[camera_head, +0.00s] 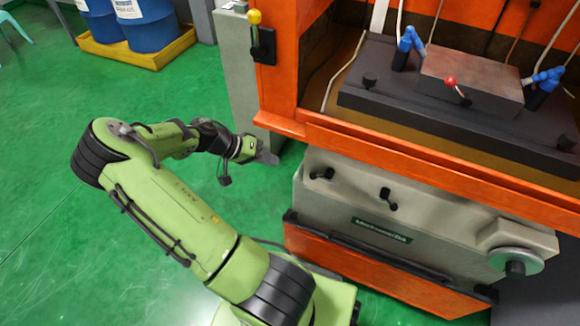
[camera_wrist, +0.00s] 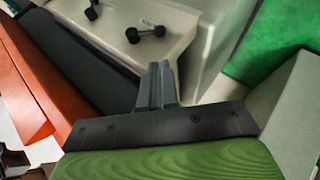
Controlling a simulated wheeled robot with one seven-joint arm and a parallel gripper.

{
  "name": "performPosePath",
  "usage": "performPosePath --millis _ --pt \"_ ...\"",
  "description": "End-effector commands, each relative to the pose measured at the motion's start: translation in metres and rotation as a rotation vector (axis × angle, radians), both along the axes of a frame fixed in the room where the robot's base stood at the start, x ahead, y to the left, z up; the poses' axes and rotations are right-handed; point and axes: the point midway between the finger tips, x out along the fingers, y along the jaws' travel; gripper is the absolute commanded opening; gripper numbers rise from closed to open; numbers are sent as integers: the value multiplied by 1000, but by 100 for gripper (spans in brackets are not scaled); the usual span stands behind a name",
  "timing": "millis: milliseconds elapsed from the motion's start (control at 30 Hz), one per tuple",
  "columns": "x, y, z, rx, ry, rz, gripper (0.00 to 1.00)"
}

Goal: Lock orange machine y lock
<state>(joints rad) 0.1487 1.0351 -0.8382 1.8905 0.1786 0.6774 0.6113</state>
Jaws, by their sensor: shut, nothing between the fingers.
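The orange machine (camera_head: 400,165) stands on the right in the head view. Two small black lock levers sit on its grey front panel, a left one (camera_head: 322,174) and a right one (camera_head: 388,198). I cannot tell which is the y lock. In the wrist view two black levers also show on the pale panel, a nearer one (camera_wrist: 146,31) and a smaller one (camera_wrist: 92,10). My gripper (camera_head: 268,158) is left of the panel, apart from both levers. In the wrist view its fingers (camera_wrist: 158,82) are together and empty, with the levers beyond them.
A handwheel (camera_head: 516,262) sticks out at the panel's right end. A dark rail (camera_head: 360,245) runs below the panel. A yellow-knobbed lever (camera_head: 255,18) is on the orange frame. Blue barrels (camera_head: 145,22) stand in a yellow tray at the back left. Green floor is clear at left.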

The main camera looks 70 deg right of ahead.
Motion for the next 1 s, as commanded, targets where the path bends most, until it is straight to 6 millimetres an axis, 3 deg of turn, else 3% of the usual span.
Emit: performPosePath --millis 600,1000 --pt "-81 -47 -81 3 2 -3 0" --pt "-87 -51 -86 2 0 -1 0"
